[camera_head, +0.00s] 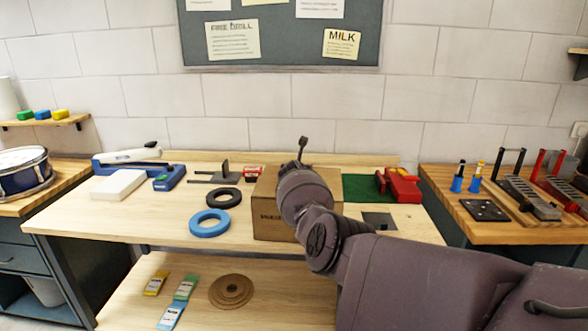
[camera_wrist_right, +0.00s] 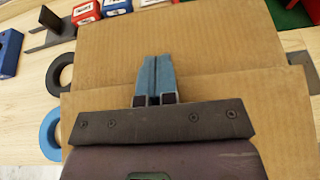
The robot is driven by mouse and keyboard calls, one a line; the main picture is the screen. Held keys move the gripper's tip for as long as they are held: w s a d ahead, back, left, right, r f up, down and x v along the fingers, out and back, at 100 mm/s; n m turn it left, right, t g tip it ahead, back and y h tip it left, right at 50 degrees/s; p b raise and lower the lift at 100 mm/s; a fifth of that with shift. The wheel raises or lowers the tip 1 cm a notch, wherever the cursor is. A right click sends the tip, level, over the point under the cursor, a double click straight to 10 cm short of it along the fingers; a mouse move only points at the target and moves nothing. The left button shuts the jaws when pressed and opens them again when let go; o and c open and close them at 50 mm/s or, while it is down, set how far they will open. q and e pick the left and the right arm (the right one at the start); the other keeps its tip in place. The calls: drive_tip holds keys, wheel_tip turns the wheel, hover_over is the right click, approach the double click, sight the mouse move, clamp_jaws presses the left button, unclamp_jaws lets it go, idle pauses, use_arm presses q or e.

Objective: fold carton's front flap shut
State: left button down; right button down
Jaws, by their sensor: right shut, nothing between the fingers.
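The brown cardboard carton (camera_head: 268,212) stands on the middle of the wooden bench, its right part hidden behind my right arm. In the right wrist view its cardboard (camera_wrist_right: 215,60) fills most of the picture, with a flap edge running across behind my fingers. My right gripper (camera_wrist_right: 154,65) is shut and empty, its blue-grey fingertips over the cardboard. I cannot tell whether they touch it or how far the flap is folded. My left gripper is in neither view.
A blue ring (camera_head: 209,223) and a black ring (camera_head: 223,198) lie left of the carton. A red tool (camera_head: 402,185) and green mat (camera_head: 360,188) are to its right. A white block (camera_head: 118,185) lies farther left. The bench's front left is clear.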

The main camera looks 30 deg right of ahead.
use_arm(q)
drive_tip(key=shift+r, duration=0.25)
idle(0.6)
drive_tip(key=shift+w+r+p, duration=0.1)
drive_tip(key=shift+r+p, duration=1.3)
drive_tip(key=shift+p, duration=0.2)
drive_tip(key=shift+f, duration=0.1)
